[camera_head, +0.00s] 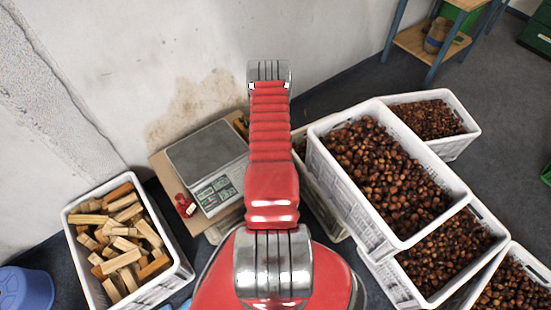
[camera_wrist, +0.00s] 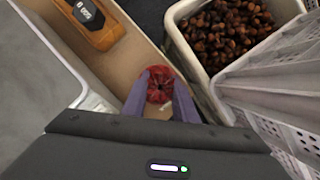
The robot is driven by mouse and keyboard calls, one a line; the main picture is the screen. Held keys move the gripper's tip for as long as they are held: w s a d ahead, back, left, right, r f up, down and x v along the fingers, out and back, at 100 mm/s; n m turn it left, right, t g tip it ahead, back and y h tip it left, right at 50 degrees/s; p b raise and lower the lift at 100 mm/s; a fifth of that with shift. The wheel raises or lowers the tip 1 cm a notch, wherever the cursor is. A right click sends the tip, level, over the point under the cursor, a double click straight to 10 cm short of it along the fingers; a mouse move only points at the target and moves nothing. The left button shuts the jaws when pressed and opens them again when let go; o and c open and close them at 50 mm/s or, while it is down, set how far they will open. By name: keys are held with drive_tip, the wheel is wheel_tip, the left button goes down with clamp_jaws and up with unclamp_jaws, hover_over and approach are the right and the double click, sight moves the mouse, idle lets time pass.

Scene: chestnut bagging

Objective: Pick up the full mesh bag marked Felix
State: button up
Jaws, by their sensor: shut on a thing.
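A red mesh bag (camera_wrist: 159,86) shows in the wrist view between the two purple fingers of my gripper (camera_wrist: 162,100), which is shut on it. Its gathered top faces the camera. No name can be read on it, and the fingers hide its sides. A small red bag-like thing (camera_head: 185,206) lies beside the scale (camera_head: 207,160) in the head view; its marking is too small to read. In the head view my gripper is hidden behind my red arm.
White crates of chestnuts (camera_head: 385,180) are stacked on the right; one (camera_wrist: 215,70) is close to my gripper. An orange device with a display (camera_wrist: 90,20) lies on the tan board (camera_wrist: 130,60). A crate of wood blocks (camera_head: 165,272) stands at left. A wall rises behind.

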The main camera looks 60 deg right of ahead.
clamp_jaws()
idle(0.4)
wheel_tip(320, 180, up, 18)
idle(1.3)
idle(0.7)
